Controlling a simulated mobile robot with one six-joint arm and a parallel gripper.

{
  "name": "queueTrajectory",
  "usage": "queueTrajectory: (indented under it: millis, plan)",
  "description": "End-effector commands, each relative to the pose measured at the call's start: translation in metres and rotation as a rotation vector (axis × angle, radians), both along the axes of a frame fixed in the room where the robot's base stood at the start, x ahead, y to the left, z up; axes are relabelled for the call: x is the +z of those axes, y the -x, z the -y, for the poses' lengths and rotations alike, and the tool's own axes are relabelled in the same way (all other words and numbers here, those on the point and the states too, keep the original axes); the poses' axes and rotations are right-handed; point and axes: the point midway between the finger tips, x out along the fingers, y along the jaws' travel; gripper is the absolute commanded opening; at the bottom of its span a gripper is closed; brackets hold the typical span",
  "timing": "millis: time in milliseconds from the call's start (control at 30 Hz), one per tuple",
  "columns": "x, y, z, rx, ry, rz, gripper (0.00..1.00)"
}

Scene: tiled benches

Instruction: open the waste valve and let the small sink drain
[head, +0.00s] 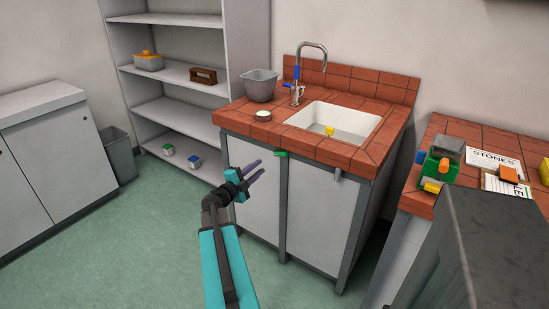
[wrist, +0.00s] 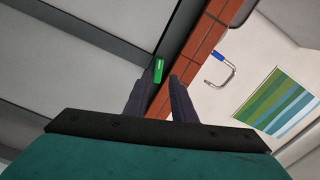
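The small sink (head: 350,118) is a white basin set in a red-tiled bench, with a yellow object (head: 329,131) at its near side. I cannot tell the water level. A green handle (head: 281,153), possibly the waste valve, sits at the bench's front edge, under the tiles. In the wrist view the green handle (wrist: 158,68) shows just beyond the left fingertip. My gripper (head: 256,168) is open and empty, in front of the cabinet and left of the green handle. Its two dark fingers (wrist: 164,77) stand apart in the wrist view. I cannot tell whether one touches the handle.
A tap (head: 298,88) stands behind the sink. A grey tub (head: 260,86) and a small round dish (head: 263,115) stand on the bench to its left. A grey lever-like bracket (head: 338,174) hangs at the front edge. A second tiled bench (head: 425,140) is at right.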

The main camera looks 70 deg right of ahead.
Motion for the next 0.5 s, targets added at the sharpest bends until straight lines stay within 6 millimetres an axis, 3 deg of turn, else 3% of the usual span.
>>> queueTrajectory:
  millis: [500]
  plan:
    - [0.001,0.015,0.062,-0.003,0.001,0.000,0.23]
